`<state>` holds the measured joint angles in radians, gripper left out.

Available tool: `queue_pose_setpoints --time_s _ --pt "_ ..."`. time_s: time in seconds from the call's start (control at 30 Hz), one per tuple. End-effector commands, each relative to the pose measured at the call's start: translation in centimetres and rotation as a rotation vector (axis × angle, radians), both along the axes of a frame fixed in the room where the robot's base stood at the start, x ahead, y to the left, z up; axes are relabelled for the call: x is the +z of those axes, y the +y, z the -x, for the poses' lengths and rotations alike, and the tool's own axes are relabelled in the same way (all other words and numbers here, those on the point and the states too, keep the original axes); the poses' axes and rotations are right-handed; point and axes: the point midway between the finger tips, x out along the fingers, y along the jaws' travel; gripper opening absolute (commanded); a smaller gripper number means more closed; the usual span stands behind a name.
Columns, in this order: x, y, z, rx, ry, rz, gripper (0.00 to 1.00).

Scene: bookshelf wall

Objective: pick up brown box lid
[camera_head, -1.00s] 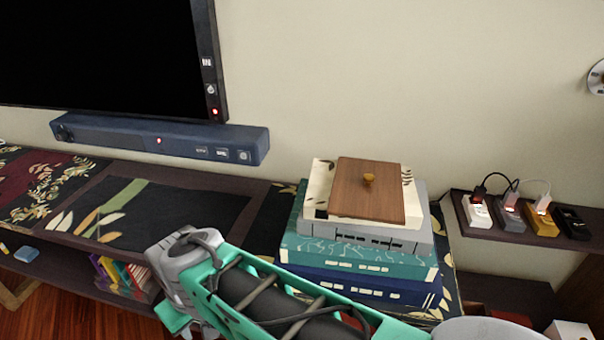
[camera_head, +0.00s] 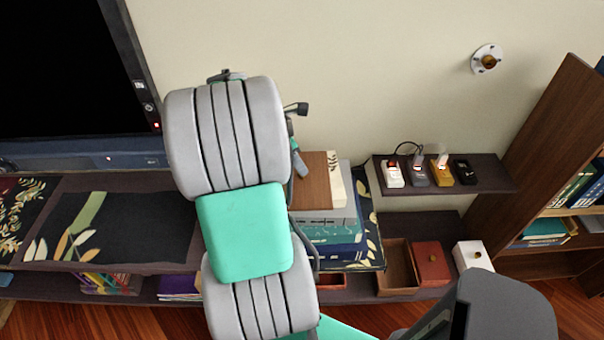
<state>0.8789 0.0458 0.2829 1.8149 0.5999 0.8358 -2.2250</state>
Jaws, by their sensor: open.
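The brown box lid (camera_head: 317,190) is a flat wood-brown panel lying on top of a stack of books. Its left part and its small gold knob are hidden behind my arm. My gripper (camera_head: 299,160) is mostly hidden behind my grey and green arm links. Only a small grey part, seemingly a finger, shows at the lid's left side. It is open, and I cannot tell whether it touches the lid.
The book stack (camera_head: 335,235) stands on a dark low shelf. An open brown box (camera_head: 398,270), a red-brown box (camera_head: 431,264) and a white box (camera_head: 473,255) stand lower right. A small wall shelf (camera_head: 497,178) holds several chargers. The television (camera_head: 60,70) is at left.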

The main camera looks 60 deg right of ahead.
Motion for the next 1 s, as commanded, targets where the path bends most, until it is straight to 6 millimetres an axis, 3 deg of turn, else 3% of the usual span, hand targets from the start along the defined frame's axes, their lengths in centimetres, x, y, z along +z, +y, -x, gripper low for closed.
queue_pose_setpoints --time_s 0.23,0.5,1.0 --pt "-4.0 -1.0 0.5 -0.002 0.0 -0.002 0.49" --pt "-4.7 -1.2 0.5 0.0 -0.002 0.001 0.49" --pt "-4.7 -1.2 0.5 0.001 -0.003 0.001 0.09"
